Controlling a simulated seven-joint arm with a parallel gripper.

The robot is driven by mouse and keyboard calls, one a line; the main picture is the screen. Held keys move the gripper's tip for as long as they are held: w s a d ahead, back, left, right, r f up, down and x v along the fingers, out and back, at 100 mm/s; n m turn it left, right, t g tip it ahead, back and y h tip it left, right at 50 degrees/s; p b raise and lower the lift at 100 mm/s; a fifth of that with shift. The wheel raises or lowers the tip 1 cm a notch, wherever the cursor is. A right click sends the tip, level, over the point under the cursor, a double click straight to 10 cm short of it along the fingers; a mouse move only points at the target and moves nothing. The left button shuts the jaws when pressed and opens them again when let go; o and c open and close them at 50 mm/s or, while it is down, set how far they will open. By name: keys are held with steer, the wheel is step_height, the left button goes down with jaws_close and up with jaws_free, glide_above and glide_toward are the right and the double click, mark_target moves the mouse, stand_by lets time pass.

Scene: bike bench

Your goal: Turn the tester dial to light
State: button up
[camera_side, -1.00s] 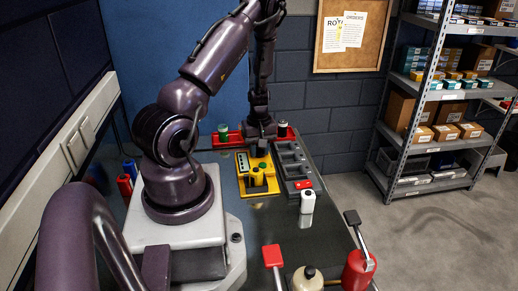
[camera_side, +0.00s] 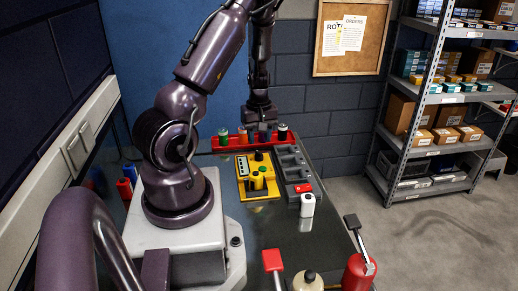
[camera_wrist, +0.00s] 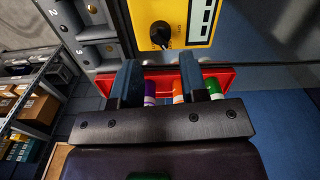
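The yellow tester (camera_side: 243,187) lies on the bench in front of my arm; part of it also shows at the top of the wrist view (camera_wrist: 204,12). Its black dial (camera_wrist: 160,33) is in clear sight in the wrist view, and it is a small dark knob in the side view (camera_side: 258,155). The lettering beside the dial is too small to read, so I cannot tell its setting. My gripper (camera_wrist: 158,72) is open and empty, its two dark fingers apart. In the side view my gripper (camera_side: 263,136) hangs behind the tester, over the red tray, clear of the dial.
The red tray (camera_side: 212,148) behind the tester holds several coloured cylinders. A grey compartment tray (camera_side: 290,160) stands right of the tester. A white bottle (camera_side: 307,205) and a red-handled tool (camera_side: 272,260) are nearer the front.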

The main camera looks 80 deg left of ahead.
mark_target(259, 152)
step_height(259, 152, up, 7)
stand_by(0.3)
stand_by(0.4)
steer(key=d+r+m+t, duration=0.2)
steer(key=d+r+m, duration=0.4)
steer(key=d, duration=0.4)
steer(key=d+r+m+t, duration=0.1)
steer(key=d+r+m, duration=0.5)
steer(key=d, duration=0.5)
steer(key=d+r+m+t, duration=0.2)
steer(key=d+r+m, duration=0.5)
steer(key=d, duration=0.3)
steer(key=shift+d+r+t, duration=0.15)
steer(key=shift+d+t, duration=0.05)
steer(key=shift+t, duration=0.1)
